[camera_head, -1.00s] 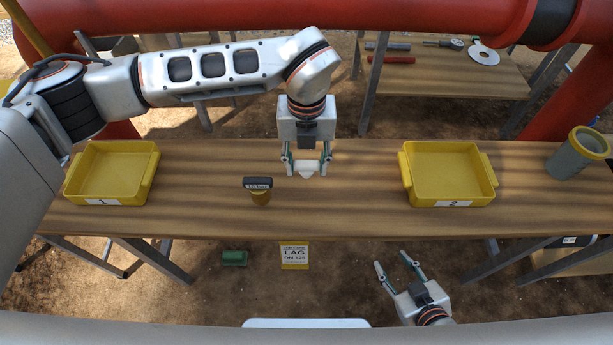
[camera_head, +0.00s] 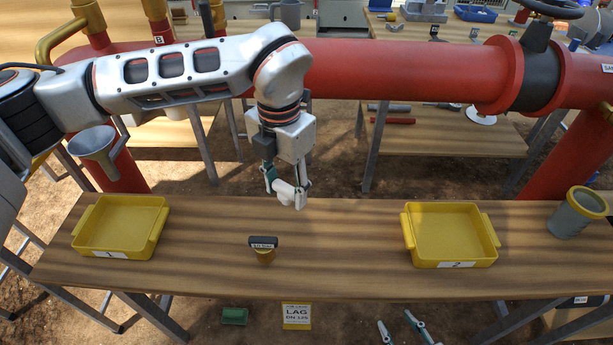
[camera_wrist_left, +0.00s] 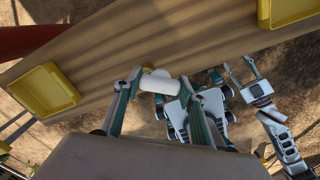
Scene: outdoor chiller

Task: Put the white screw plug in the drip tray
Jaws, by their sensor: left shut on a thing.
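My left gripper (camera_head: 286,196) is shut on the white screw plug (camera_head: 288,190) and holds it above the middle of the wooden table. In the left wrist view the plug (camera_wrist_left: 160,83) shows as a white cylinder between the fingertips. A yellow tray labelled 1 (camera_head: 120,226) stands on the table at the left. A similar yellow tray labelled 2 (camera_head: 450,234) stands at the right. Both look empty; I cannot tell which is the drip tray. My right gripper (camera_head: 400,328) is open and empty in front of the table, only its fingers showing in the head view.
A small brown item with a dark labelled top (camera_head: 264,251) stands on the table between the trays. A grey-green cup with a yellow rim (camera_head: 575,213) is at the far right. A red pipe (camera_head: 400,75) runs behind. The table between the trays is otherwise mostly clear.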

